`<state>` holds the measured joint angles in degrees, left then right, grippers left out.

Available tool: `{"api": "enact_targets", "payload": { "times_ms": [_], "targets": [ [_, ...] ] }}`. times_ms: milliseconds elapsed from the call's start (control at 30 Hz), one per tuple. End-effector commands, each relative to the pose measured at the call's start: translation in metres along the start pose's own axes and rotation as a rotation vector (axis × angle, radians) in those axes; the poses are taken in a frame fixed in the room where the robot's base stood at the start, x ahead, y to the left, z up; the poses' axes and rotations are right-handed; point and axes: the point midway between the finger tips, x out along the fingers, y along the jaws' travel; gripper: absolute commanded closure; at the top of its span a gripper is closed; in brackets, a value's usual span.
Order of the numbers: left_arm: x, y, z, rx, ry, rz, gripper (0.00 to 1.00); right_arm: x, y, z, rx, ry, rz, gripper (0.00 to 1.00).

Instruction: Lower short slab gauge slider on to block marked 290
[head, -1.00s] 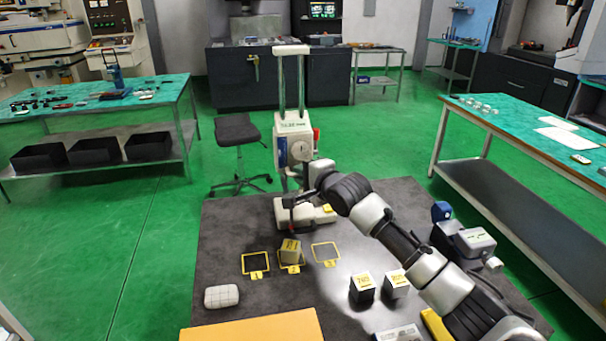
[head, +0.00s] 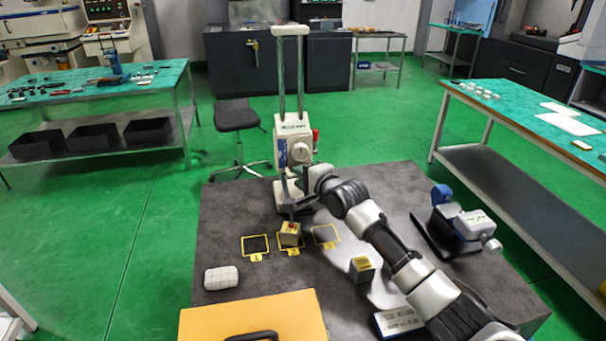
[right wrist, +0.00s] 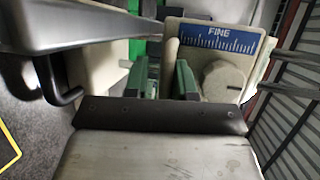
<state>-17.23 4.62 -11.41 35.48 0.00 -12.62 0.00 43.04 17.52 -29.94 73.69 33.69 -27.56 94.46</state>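The cream slab gauge (head: 289,32) stands upright at the back of the dark table, with two columns. Its slider (head: 295,129) has a round dial and a red lever and is low on the columns. It also shows in the right wrist view (right wrist: 215,50), with a blue FINE scale. My right gripper (head: 297,190) is at the slider's lower part; its fingers (right wrist: 166,78) appear closed on a cream part of it. A dark arm hangs from the slider above a yellow-topped block (head: 290,240) on the middle yellow-outlined square. Contact is unclear; the block's number is unreadable. My left gripper is out of view.
Empty outlined squares (head: 255,245) lie either side of the block. Another yellow-topped block (head: 362,271) stands at right, close to my right arm.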

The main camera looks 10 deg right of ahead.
Motion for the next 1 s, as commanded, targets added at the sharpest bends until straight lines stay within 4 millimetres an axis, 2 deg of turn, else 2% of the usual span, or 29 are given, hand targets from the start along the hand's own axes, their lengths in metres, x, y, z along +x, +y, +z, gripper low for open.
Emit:
{"api": "enact_targets", "payload": {
  "times_ms": [233,367,467,800,1000],
  "targets": [
    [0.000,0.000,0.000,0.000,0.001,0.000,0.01,0.000,0.001,0.000,0.000,0.000,0.003,0.78],
    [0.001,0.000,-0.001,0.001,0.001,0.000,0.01,-0.008,0.002,0.000,0.001,-0.001,0.001,0.78],
    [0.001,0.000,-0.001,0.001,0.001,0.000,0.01,-0.021,0.002,0.000,0.000,-0.001,0.001,0.78],
    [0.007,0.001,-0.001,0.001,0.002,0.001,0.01,-0.082,0.002,0.000,0.000,0.000,0.000,0.78],
    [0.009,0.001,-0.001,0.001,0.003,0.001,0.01,-0.104,0.001,-0.001,0.000,0.000,-0.001,0.78]
  ]
}}
